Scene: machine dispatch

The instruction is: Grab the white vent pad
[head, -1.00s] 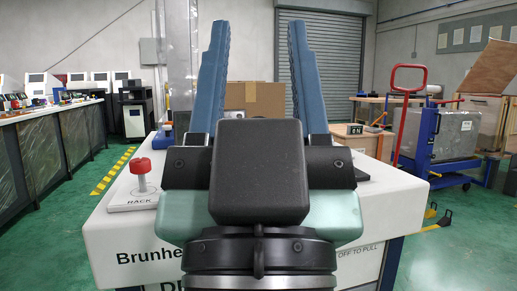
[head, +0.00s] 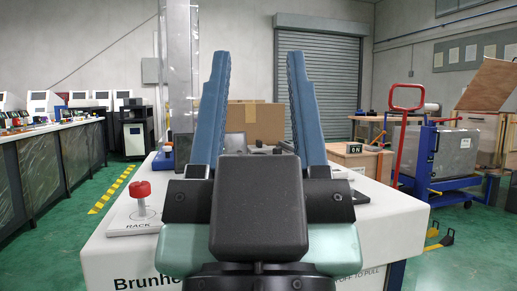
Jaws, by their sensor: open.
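My gripper (head: 255,60) is open, its two blue fingers pointing up and away from me with nothing between them. It stands over the white machine table lettered "Brunhe..." (head: 120,240). I cannot make out the white vent pad; my gripper and wrist hide the middle of the table top. A cardboard box (head: 262,118) shows beyond, between the fingers.
A red knob on a plate marked "RACK" (head: 141,205) stands at the table's left. A clear upright panel (head: 180,70) rises behind the left finger. A blue cart with a red handle (head: 436,150) stands at right. A long bench (head: 50,130) runs along the left.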

